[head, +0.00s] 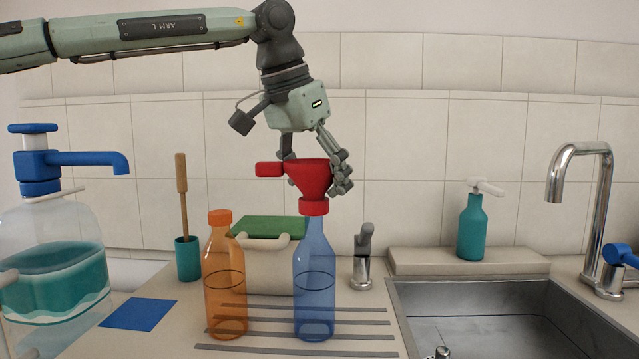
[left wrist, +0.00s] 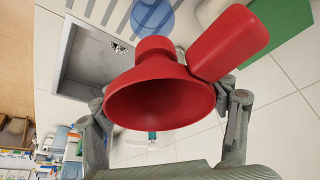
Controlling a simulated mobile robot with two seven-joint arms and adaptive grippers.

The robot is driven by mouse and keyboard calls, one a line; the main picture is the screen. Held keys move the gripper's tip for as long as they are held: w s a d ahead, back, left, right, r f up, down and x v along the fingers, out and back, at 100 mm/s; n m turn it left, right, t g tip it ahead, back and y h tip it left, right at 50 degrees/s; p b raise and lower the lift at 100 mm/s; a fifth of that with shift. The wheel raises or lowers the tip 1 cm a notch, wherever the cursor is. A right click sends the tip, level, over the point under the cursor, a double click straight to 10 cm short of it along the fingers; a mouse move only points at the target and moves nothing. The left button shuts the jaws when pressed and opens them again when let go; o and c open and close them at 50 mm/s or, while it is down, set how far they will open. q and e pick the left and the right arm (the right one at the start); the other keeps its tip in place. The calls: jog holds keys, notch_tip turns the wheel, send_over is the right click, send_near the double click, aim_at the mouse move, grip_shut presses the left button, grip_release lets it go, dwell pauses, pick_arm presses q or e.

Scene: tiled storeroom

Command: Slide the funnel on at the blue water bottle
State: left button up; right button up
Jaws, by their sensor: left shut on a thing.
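The red funnel (head: 312,178) is upright, wide mouth up, with its handle tab pointing left. My left gripper (head: 338,176) is shut on the funnel; in the left wrist view the fingers (left wrist: 165,115) sit on either side of the red funnel cone (left wrist: 160,95). The blue water bottle (head: 314,285) stands upright on the ribbed drainboard. In the head view the funnel's collar lines up with the top of the bottle neck. The blue bottle (left wrist: 152,17) also shows beyond the collar in the left wrist view. I cannot tell whether they touch. My right gripper is out of view.
An orange bottle (head: 225,280) stands just left of the blue one. A sink (head: 490,310) with a tap (head: 598,220) lies right; a large pump jug (head: 50,270) stands left.

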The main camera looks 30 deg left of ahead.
aim_at(306, 162)
pick_arm(q)
jog(key=shift+f+b, duration=0.4)
jog(key=shift+f, duration=0.75)
jog(key=o, duration=1.4)
jog(key=shift+c, duration=0.2)
jog(key=v, duration=1.2)
jog(key=shift+w, duration=0.1)
